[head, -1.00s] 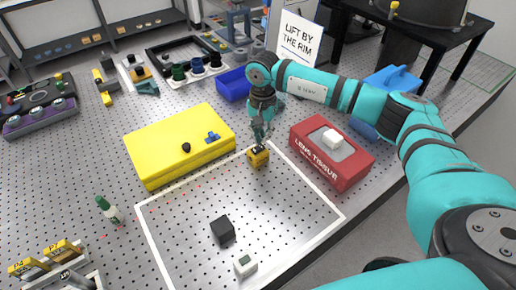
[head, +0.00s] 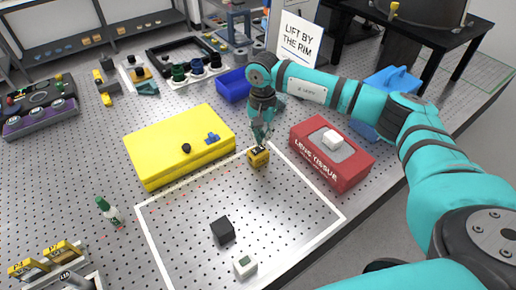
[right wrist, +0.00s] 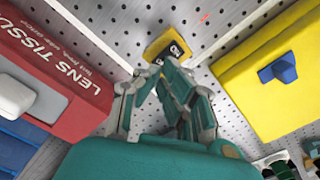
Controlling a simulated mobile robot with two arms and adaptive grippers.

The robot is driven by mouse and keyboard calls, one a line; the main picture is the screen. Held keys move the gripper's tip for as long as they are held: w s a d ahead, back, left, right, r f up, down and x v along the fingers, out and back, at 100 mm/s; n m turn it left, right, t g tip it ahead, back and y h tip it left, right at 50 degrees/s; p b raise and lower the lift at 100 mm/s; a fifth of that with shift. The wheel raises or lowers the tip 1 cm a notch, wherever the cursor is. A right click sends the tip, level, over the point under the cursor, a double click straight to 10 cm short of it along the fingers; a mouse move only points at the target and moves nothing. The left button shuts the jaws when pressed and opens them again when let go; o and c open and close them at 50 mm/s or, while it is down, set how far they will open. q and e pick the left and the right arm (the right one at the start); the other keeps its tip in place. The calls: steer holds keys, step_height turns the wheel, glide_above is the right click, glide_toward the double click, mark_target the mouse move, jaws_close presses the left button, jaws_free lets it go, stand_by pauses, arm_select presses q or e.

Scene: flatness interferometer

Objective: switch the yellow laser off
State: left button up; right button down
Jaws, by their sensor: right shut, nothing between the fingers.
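A small yellow block (head: 258,158) with a black, white-marked top sits at the back corner of the white outline. It also shows in the right wrist view (right wrist: 166,47). A large yellow box (head: 165,160) with a black knob (head: 186,148) and a blue part (head: 212,138) on its top lies to the left. I cannot tell for certain which yellow thing is the laser. My right gripper (head: 261,143) points down, shut and empty, with its tips (right wrist: 160,66) right by the small block; contact is unclear. My left gripper is out of view.
A red lens tissue box (head: 318,165) with a white piece on top stands right of my gripper. A blue bin (head: 233,85) is behind. A black cube (head: 222,230) and a white block (head: 245,265) stand in the outlined area, which is otherwise mostly clear.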

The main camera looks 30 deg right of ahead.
mark_target(262, 147)
steer(key=shift+f+b, duration=1.1)
steer(key=shift+f, duration=0.15)
stand_by(0.6)
steer(key=shift+r+p, duration=0.45)
steer(key=shift+r, duration=0.3)
steer(key=shift+r+p, duration=1.25)
steer(key=shift+r, duration=1.55)
steer(key=shift+f, duration=0.1)
